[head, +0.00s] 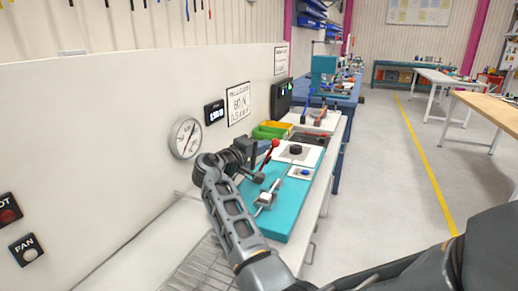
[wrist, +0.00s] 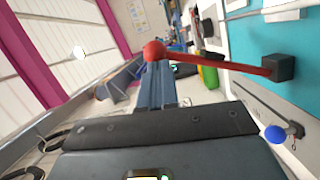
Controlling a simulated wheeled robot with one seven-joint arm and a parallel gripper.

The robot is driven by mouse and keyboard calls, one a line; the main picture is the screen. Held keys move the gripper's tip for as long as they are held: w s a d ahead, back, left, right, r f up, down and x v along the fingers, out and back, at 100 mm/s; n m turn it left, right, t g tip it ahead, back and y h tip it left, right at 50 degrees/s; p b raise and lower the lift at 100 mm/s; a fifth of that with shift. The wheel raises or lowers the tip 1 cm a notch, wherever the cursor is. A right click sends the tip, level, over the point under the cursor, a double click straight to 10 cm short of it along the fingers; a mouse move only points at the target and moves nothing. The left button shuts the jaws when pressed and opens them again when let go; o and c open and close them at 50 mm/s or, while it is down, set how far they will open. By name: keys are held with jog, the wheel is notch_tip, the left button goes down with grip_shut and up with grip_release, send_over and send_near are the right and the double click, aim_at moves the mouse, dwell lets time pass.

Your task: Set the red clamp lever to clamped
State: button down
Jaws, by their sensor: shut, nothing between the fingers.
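The red clamp lever (head: 270,155) stands tilted up from the teal bench plate in the head view, its red ball end uppermost. In the wrist view the red lever (wrist: 225,63) runs from a dark pivot block (wrist: 279,67) at right to its ball (wrist: 154,50). My gripper (head: 264,148) is beside the upper part of the lever in the head view. In the wrist view its fingers (wrist: 156,78) are shut and empty, with the ball appearing just past the tips. I cannot tell whether they touch it.
The teal plate (head: 285,217) also carries a metal toggle clamp (head: 266,197) and a small white plate with a blue knob (head: 305,172). A black knob (head: 295,150) on a white panel and green and yellow bins (head: 268,131) lie beyond. A white wall (head: 90,130) with a gauge (head: 186,138) borders the left.

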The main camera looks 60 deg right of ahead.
jog(key=shift+s+d+f+m+y+b, duration=0.15)
jog(key=shift+s+f+m+b, duration=0.45)
jog(key=shift+s+f, duration=0.5)
jog(key=shift+s+d+f+m+y+b, duration=0.15)
jog(key=shift+s+f+m+b, duration=0.5)
jog(key=shift+s, duration=0.75)
jog(key=shift+s+f+m+y+b, duration=0.2)
jog(key=shift+s+f+m+b, duration=0.3)
jog(key=shift+s+f, duration=0.6)
jog(key=shift+s+r, duration=0.15)
